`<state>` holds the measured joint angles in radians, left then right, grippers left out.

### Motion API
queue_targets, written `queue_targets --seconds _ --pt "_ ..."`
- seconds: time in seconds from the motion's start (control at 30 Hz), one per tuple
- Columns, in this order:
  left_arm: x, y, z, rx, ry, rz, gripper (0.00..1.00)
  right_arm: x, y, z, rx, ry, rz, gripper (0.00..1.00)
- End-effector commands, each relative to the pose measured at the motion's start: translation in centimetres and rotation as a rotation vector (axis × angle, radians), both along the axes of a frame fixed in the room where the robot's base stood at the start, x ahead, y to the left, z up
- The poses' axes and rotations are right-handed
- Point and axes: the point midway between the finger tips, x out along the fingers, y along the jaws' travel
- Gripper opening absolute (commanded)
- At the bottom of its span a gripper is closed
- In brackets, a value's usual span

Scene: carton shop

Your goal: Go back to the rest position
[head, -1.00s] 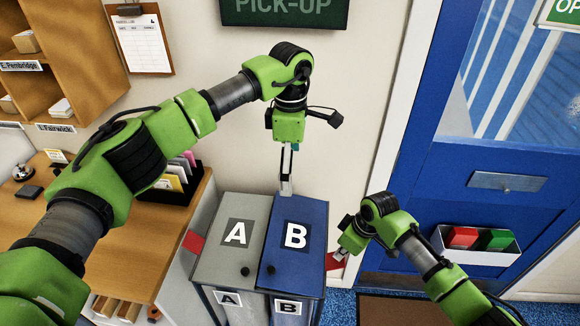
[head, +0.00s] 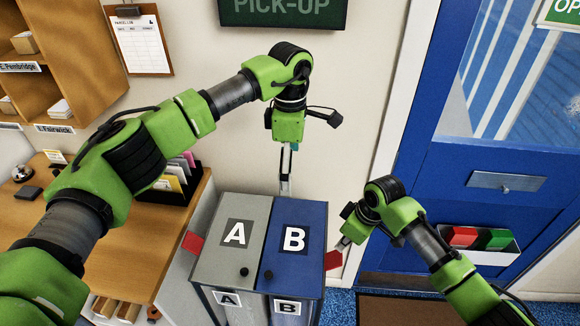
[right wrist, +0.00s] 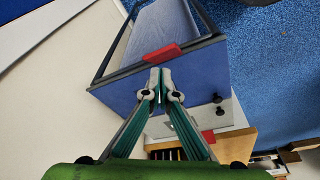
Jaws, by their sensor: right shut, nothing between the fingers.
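My right gripper (head: 342,245) is beside the right side of the blue box B (head: 292,235), near its red flag (head: 333,260). In the right wrist view its fingers (right wrist: 160,90) meet at the tips with nothing between them, and a red flag (right wrist: 162,54) shows just past them. My left gripper (head: 286,172) hangs pointing down behind the back edge of the boxes, by the wall. Its fingers are seen edge-on, so I cannot tell how far apart they are. The grey box A (head: 230,232) stands left of box B; both lids look closed.
A wooden desk (head: 110,225) with a file holder (head: 178,180) stands at the left. A blue door (head: 500,165) with a bin of red and green items (head: 480,248) is at the right. A dark mat (head: 400,308) lies on the blue carpet. The wall is close behind the boxes.

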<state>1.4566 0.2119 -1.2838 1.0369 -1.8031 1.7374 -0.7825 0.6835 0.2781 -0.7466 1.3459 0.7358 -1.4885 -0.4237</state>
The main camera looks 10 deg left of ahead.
Motion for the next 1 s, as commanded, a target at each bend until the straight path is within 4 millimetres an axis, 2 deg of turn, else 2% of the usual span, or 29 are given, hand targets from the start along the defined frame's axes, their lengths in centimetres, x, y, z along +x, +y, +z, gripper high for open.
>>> queue_targets --seconds 0.37,0.47,0.57,0.8,1.0 --pt "0.0 0.0 0.0 0.0 0.0 0.0 1.0 0.0 0.0 0.3 0.0 -0.001 0.0 0.0" --pt "0.0 0.0 0.0 0.0 0.0 0.0 1.0 0.0 -0.2 0.9 0.001 -0.003 0.0 0.0" --pt "0.0 0.0 0.0 0.0 0.0 0.0 1.0 -0.1 -0.5 2.3 0.002 -0.005 -0.001 0.0" --pt "0.0 0.0 0.0 0.0 0.0 0.0 1.0 -0.7 -1.6 7.4 0.001 -0.006 0.0 0.0" --pt "0.0 0.0 0.0 0.0 0.0 0.0 1.0 -1.2 -2.3 10.5 0.001 -0.003 0.0 0.0"
